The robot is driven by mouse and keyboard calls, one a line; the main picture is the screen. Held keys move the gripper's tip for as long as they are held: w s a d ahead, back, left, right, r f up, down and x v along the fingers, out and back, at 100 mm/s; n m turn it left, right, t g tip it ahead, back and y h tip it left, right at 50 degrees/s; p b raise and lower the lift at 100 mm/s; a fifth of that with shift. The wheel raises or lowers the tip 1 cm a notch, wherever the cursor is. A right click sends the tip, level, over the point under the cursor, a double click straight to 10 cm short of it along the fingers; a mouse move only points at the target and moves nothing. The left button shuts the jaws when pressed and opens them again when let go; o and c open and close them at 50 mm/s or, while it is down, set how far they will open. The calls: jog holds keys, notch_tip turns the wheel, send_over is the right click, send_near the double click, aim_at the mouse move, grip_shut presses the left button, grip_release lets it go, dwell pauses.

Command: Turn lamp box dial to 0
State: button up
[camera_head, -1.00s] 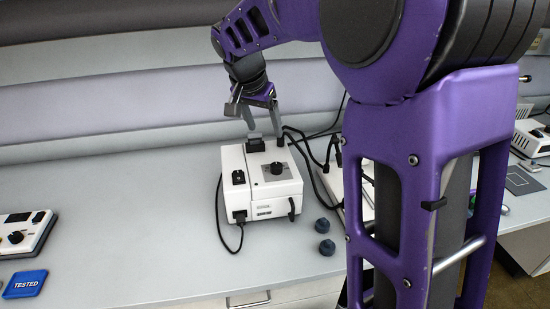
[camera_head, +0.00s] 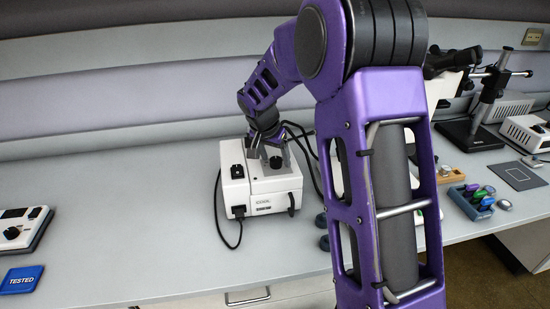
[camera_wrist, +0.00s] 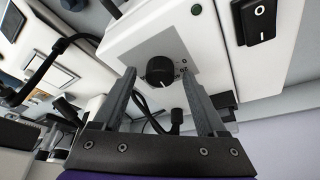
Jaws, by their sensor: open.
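The lamp box (camera_head: 262,192) is a white box on the bench, just left of my arm in the head view. In the wrist view its white panel (camera_wrist: 135,35) fills the upper middle.
Black cables run beside the box. A blue TESTED block (camera_head: 20,281) and a white control unit (camera_head: 22,229) are at left. Bench between is clear.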

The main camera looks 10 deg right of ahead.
grip_shut()
dwell(0.4)
jog(key=shift+d+n, duration=0.1)
jog(key=shift+n, duration=0.2)
jog(key=n+p, duration=0.1)
jog(key=n, duration=0.1)
jog(key=n+y+p, duration=0.1)
jog(key=shift+s+d+r+n+t, duration=0.1)
jog(key=shift+d+r+n+t, duration=0.05)
jog(key=shift+n+t, duration=0.2)
jog(key=n+y+p, duration=0.1)
jog(key=n+p, duration=0.1)
jog(key=n+y+p, duration=0.1)
jog(key=n+p, duration=0.2)
jog(key=shift+d+n+y, duration=0.15)
jog(key=shift+n+y, duration=0.1)
jog(key=shift+y, duration=0.05)
jog(key=n+y+p, duration=0.1)
jog(key=n, duration=0.2)
jog(key=shift+n+g+y, duration=0.45)
jog(key=shift+n+y, duration=0.15)
jog(key=shift+n, duration=1.1)
